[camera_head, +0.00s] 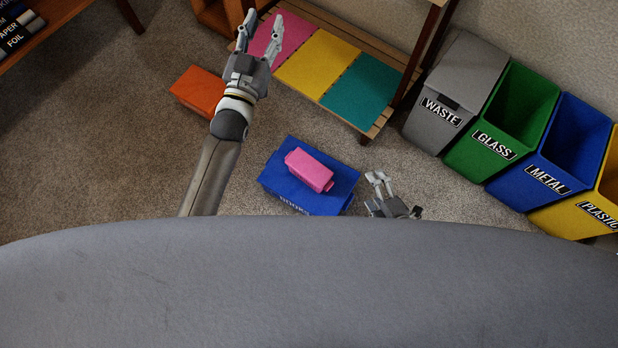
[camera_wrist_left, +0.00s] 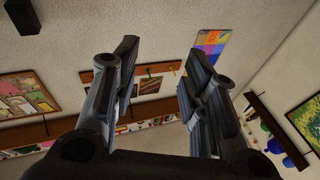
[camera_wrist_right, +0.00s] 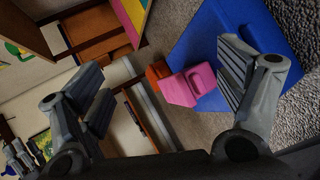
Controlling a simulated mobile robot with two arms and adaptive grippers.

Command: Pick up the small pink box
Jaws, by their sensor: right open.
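The small pink box (camera_head: 309,170) lies on top of a larger blue box (camera_head: 328,199) on the carpet in the head view. My right gripper (camera_head: 379,180) is open and empty, just right of the blue box and apart from the pink box. My left gripper (camera_head: 262,37) is raised, open and empty. The left wrist view shows nothing between its fingers (camera_wrist_left: 158,75).
An orange box (camera_head: 199,91) lies on the floor left of my left arm. A low bench (camera_head: 378,124) with pink, yellow and teal panels stands behind. Waste (camera_head: 457,90), glass (camera_head: 512,120), metal and plastic bins line the right.

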